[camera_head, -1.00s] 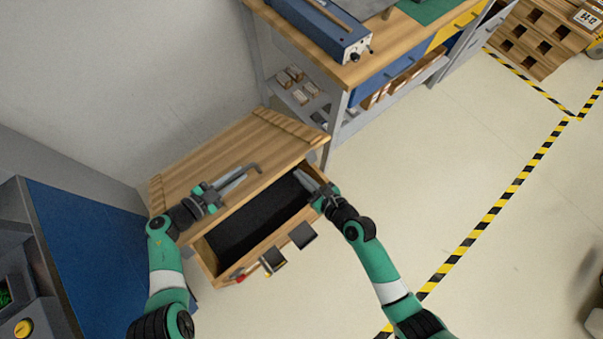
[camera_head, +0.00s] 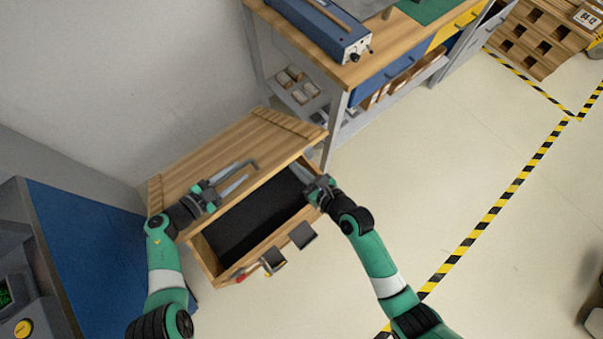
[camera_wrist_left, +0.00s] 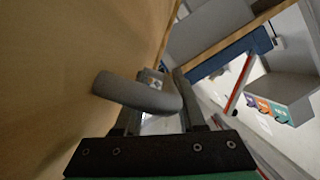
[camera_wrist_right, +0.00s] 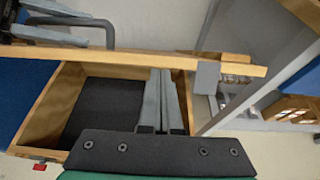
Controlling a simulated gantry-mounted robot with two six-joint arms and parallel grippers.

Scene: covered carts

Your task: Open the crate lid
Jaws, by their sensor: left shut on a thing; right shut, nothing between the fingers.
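The wooden crate (camera_head: 208,262) stands on the floor with its lid (camera_head: 215,150) raised toward the wall, showing the dark interior (camera_head: 250,220). The lid's edge also crosses the right wrist view (camera_wrist_right: 140,56). My left gripper (camera_head: 240,178) is shut on the grey bar handle (camera_head: 252,163) of the lid; the handle lies between its fingers in the left wrist view (camera_wrist_left: 140,93). My right gripper (camera_head: 319,183) is shut and empty at the crate's right end, close to the lid's front edge. Its fingers (camera_wrist_right: 160,80) point toward the lid's underside; I cannot tell if they touch.
A workbench (camera_head: 350,75) with a blue device (camera_head: 322,28) stands behind the crate on the right. A blue-topped unit (camera_head: 85,235) stands at left. Two open latches (camera_head: 302,235) hang on the crate's front. Clear floor lies to the right.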

